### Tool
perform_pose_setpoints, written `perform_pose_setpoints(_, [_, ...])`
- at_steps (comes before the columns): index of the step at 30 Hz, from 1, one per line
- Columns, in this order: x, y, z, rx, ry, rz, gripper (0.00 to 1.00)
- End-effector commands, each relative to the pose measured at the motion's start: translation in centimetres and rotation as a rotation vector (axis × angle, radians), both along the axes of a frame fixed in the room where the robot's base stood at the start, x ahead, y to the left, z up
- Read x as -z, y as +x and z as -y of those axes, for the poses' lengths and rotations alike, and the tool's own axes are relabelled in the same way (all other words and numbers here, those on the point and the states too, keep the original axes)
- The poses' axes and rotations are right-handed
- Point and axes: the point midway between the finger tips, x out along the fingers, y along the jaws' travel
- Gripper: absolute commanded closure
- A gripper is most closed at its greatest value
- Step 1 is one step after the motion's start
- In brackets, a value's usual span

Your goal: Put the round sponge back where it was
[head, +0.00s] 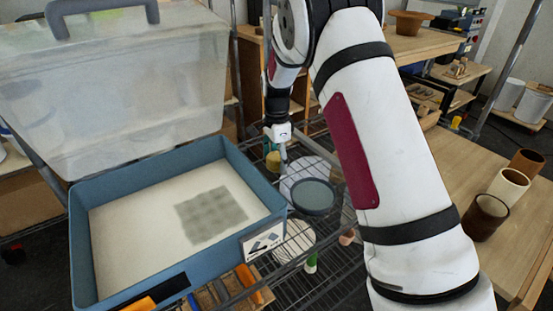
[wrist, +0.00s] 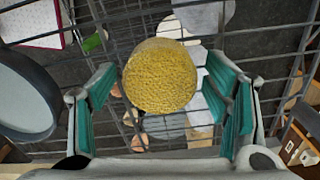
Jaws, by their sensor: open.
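The round sponge (wrist: 159,76), a yellow, rough-faced disc or short cylinder, shows in the wrist view between the tips of my gripper (wrist: 160,98). The two teal-padded fingers stand apart on either side of it, with a narrow gap on the left; I cannot tell whether the right finger touches it. In the head view a small yellow patch, likely the sponge (head: 273,161), is just under my gripper (head: 281,148), over the wire rack (head: 330,255). What the sponge rests on is hidden.
A blue-walled tray (head: 75,230) with a clear lid (head: 130,90) stands at left. A dark-rimmed round dish (head: 313,197) is on the rack close to my gripper; its rim (wrist: 30,95) fills the wrist view's left. Cups (head: 487,215) stand on the wooden table at right.

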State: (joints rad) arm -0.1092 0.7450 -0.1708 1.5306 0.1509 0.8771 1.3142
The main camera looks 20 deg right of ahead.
Motion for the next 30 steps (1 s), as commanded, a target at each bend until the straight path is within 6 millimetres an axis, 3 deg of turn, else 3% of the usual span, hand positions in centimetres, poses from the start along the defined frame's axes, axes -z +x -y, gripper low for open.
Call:
perform_pose_setpoints(8, [-2.3,0.1,0.0,0.000,0.000,0.004,0.30])
perform_pose_setpoints(21, [-10.6,0.1,0.0,0.000,0.000,0.003,0.30])
perform_pose_setpoints(30, [-12.3,0.0,0.0,0.000,0.000,-0.001,0.30])
